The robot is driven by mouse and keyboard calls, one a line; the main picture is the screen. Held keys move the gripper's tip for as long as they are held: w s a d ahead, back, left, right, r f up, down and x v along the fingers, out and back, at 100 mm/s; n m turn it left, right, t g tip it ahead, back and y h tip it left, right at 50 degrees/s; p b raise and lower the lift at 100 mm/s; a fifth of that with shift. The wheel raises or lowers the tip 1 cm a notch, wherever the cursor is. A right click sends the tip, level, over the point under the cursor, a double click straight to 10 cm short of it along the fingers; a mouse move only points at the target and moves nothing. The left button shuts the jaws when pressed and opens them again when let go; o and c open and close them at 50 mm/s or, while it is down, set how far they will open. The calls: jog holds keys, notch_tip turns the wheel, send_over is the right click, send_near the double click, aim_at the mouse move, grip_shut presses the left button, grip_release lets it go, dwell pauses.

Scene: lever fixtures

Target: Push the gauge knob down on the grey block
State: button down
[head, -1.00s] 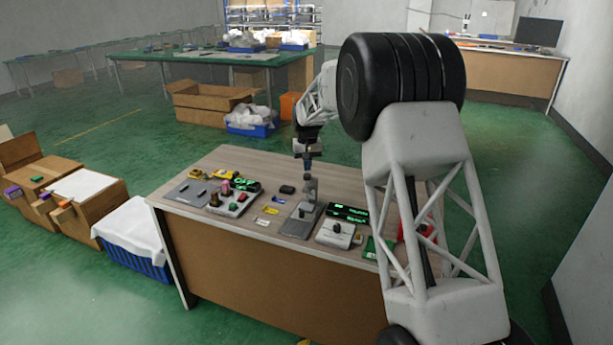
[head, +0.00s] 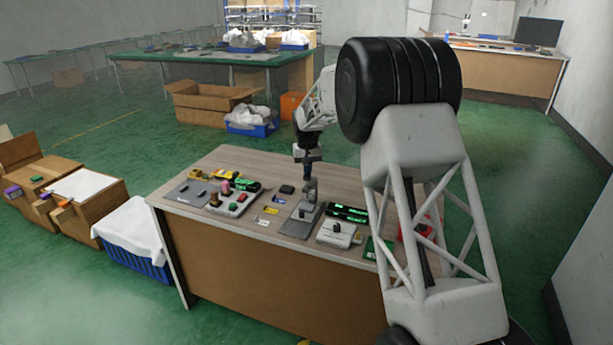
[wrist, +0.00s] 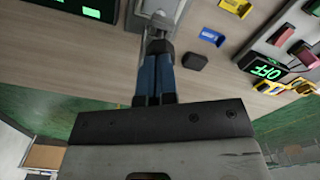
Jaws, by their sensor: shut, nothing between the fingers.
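The grey block (head: 298,224) lies on the table right of its middle, as a flat grey base with a small upright metal gauge post (head: 310,188) at its far end. A small dark part (head: 303,213) sits on the base; I cannot tell its details. My gripper (head: 310,176) points down, shut and empty, right over the top of the post. In the wrist view the shut blue-sided fingers (wrist: 157,48) overlap the grey block (wrist: 150,8). Whether the tips touch the gauge knob is hidden.
Right of the block stand a green-lit display (head: 347,213) and a pale box with a black knob (head: 337,230). To the left are a blue piece (head: 278,198), a black piece (head: 287,189) and a panel with coloured knobs (head: 228,204). Bare wood lies behind the block.

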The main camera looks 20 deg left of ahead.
jog(key=shift+f, duration=1.7)
dwell(1.1)
jog(key=shift+r, duration=5)
